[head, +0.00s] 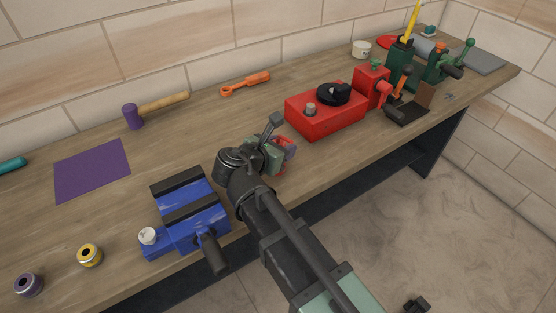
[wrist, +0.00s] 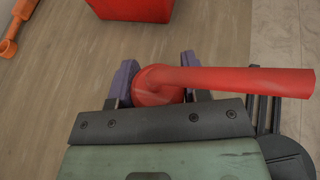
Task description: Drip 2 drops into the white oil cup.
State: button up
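My gripper (head: 281,148) is over the middle of the bench; its purple finger pads (wrist: 157,82) stand on either side of a red round-bodied tool with a long spout (wrist: 240,81) and appear closed on it. The spout points right in the wrist view. Only a bit of red shows at the gripper in the head view. A small white round cup (head: 148,236) sits at the left front of the blue vise (head: 190,215). My gripper is apart from it, up and to its right. Drops cannot be made out.
A yellow-topped cup (head: 89,255) and a purple cup (head: 28,284) stand left of the vise. A red box (head: 325,112) is right of my gripper. A white tub (head: 361,49) stands at the back. A mallet (head: 155,108) and purple mat (head: 92,170) lie left.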

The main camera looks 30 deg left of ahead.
jog(key=c, duration=0.5)
jog(key=shift+c, duration=0.2)
notch_tip(320, 180, up, 20)
jog(key=p, duration=2)
